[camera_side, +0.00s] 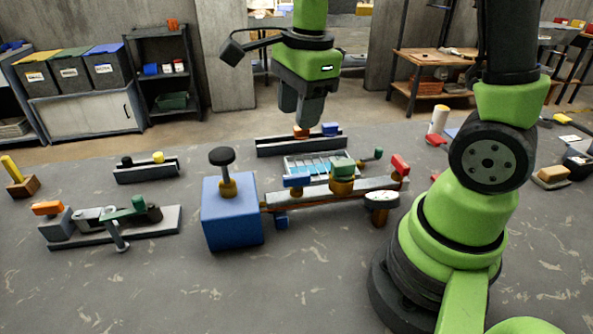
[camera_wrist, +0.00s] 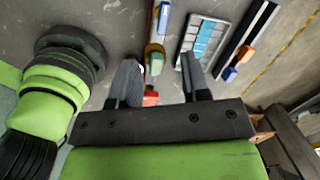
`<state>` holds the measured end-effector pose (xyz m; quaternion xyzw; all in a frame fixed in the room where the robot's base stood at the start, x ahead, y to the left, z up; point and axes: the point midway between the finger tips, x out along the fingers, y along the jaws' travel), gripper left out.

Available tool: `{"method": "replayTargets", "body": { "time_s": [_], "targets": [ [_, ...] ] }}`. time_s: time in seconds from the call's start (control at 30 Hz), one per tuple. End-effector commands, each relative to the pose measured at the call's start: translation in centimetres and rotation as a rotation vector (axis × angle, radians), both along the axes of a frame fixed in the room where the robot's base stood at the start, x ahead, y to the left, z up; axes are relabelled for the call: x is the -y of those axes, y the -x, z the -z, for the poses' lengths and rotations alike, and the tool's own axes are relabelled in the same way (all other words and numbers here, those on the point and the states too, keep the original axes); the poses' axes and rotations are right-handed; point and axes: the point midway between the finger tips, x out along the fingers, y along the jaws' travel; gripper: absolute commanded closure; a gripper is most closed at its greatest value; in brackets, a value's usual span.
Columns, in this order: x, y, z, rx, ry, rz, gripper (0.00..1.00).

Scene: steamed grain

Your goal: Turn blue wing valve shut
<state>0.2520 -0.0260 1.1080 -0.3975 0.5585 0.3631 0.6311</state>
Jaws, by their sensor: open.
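A green wing valve (camera_side: 342,168) and a red one (camera_side: 400,164) are farther right on the same pipe. My gripper (camera_side: 300,108) is open, empty and pointing down, well above the bench behind the pipe. In the wrist view my gripper (camera_wrist: 160,72) has its fingers apart, with the green (camera_wrist: 155,62) and red (camera_wrist: 150,98) wings showing between them.
A blue box (camera_side: 232,215) with a black knob stands at the pipe's left end. Behind the pipe are a light blue-tiled tray (camera_side: 312,164) and a dark rail (camera_side: 275,146) with small blocks. A round gauge (camera_side: 382,199) stands at the right.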

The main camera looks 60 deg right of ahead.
Motion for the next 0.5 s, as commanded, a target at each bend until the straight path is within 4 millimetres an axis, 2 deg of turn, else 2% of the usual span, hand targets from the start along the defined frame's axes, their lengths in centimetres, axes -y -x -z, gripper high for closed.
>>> {"method": "replayTargets", "body": {
  "time_s": [0.03, 0.1, 0.2, 0.37, 0.5],
  "targets": [
    [0.4, -0.5, 1.2, -0.041, -0.005, 0.096, 0.57],
    [0.9, -0.9, 2.4, -0.076, -0.007, 0.211, 0.57],
    [1.2, -1.2, 3.4, -0.105, -0.006, 0.312, 0.57],
    [1.3, -1.3, 4.8, -0.119, -0.005, 0.355, 0.57],
    [1.3, -1.2, 7.0, -0.123, -0.005, 0.353, 0.57]
  ]
}}
